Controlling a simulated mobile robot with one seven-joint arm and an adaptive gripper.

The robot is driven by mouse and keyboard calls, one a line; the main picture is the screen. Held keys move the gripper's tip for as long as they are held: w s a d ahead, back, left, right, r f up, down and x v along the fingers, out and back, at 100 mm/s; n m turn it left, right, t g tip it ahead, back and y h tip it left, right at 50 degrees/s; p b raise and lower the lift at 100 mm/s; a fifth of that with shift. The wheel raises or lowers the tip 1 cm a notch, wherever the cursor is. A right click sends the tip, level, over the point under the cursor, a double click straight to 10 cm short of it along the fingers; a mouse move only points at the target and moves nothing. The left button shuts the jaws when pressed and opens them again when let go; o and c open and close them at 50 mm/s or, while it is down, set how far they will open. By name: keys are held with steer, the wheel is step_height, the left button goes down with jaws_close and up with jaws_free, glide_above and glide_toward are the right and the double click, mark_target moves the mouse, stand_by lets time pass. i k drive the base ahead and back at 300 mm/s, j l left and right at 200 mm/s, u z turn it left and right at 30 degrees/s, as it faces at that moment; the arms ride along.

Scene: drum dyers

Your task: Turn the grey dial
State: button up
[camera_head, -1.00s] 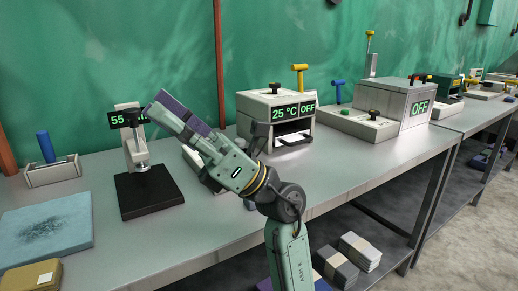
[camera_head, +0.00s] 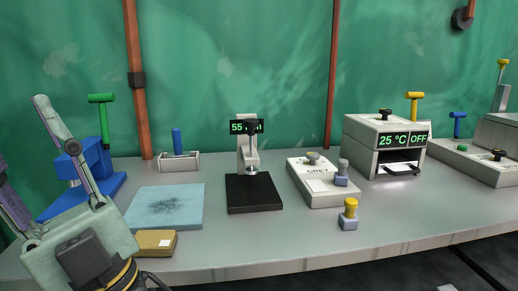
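A pale box (camera_head: 322,189) with lettering that looks like "GREY" sits on the bench right of centre. A grey dial (camera_head: 313,157) stands on its back top part. A grey-handled stamp-like piece (camera_head: 342,173) stands at the box's right side, partly in front of it. My gripper (camera_head: 20,134) is at the far left edge, pointing up, with its fingers spread apart and nothing visible between them. It is far to the left of the grey dial, and part of it is cut off by the frame.
A press with a black base (camera_head: 254,192) and display stands between my gripper and the box. A blue pad (camera_head: 165,206), a tan box (camera_head: 154,243) and a blue device (camera_head: 98,178) are nearer my arm. A yellow-topped stamp (camera_head: 349,214) stands in front of the box. An oven (camera_head: 386,143) is at right.

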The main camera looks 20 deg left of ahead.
mark_target(312, 156)
steer(key=i+l+u, duration=0.1)
steer(key=u, duration=0.3)
steer(key=l+u, duration=0.4)
steer(key=i+l+u, duration=0.1)
steer(key=u, duration=0.25)
steer(key=l+u, duration=0.25)
steer(key=l, duration=0.4)
steer(key=l+u, duration=0.3)
steer(key=l, duration=0.3)
